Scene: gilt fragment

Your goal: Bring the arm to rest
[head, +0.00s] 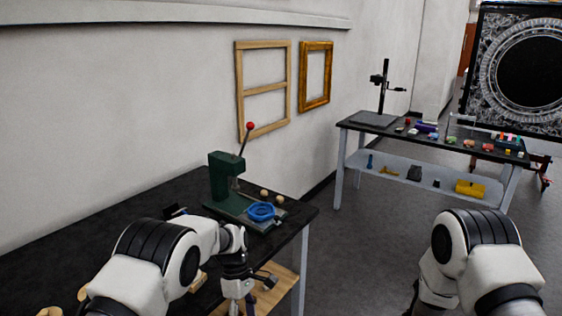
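My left arm (150,262) comes in from the lower left and reaches over the front of the black-topped bench (130,210). Its wrist (236,262) points down near the bench's right front edge. The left fingertips cannot be made out at the bottom of the picture, so neither their opening nor anything held shows. My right arm (465,255) is bent at the lower right, over the floor and clear of both tables. Its gripper lies outside the picture.
A green press (222,180) with a red-knobbed lever stands on the bench, beside a blue ring-shaped dish (261,211) and small round tan pieces (264,194). A second table (440,142) with many small items stands at back right. Grey floor (365,245) between is clear.

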